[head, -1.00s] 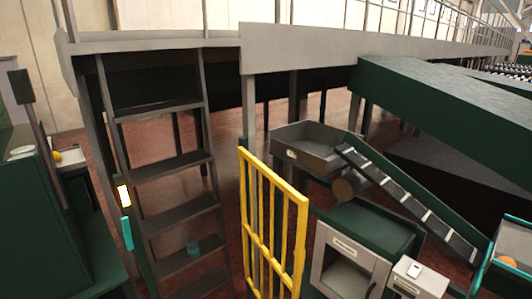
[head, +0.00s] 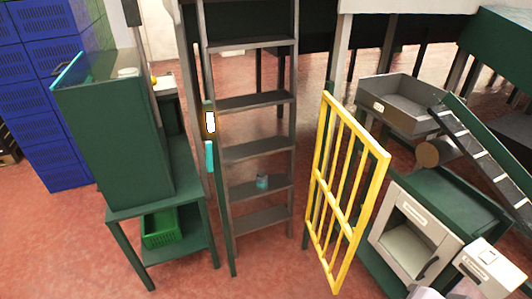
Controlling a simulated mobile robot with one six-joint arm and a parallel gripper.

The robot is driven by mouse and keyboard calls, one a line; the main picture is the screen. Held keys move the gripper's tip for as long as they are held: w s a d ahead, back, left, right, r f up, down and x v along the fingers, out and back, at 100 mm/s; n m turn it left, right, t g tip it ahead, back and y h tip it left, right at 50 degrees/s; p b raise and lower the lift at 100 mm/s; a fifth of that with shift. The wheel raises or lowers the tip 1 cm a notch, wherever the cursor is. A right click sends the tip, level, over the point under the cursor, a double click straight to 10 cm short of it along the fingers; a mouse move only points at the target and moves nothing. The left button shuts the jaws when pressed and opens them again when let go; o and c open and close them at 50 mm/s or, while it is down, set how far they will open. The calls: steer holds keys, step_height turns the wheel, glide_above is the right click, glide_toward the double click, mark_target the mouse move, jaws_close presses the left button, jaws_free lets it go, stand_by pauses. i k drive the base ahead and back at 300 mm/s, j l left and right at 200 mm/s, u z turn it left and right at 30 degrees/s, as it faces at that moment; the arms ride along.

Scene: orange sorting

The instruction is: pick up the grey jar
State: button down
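A small blue-grey, jar-like object (head: 262,182) sits on a lower step of the grey ladder stairs (head: 255,152), left of the yellow gate. It is small and its details are blurred, so I cannot be sure that it is the grey jar. No other grey jar is clear in the head view. My gripper is not in view.
A yellow barred gate (head: 324,192) stands open right of the stairs. A green cabinet on a stand (head: 115,140) is at the left, with a green crate (head: 161,228) on its lower shelf. Grey machine boxes (head: 415,228) stand right. Red floor (head: 275,268) is free in front of the stairs.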

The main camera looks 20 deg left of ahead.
mark_target(262, 181)
steer(key=i+j+u, duration=0.2)
steer(key=i+j, duration=0.25)
steer(key=i+j+u, duration=0.2)
steer(key=i+j, duration=0.3)
steer(key=i+j+u, duration=0.15)
steer(key=i+j, duration=0.35)
steer(key=i+j+u, duration=0.2)
steer(key=i, duration=0.35)
steer(key=j, duration=0.1)
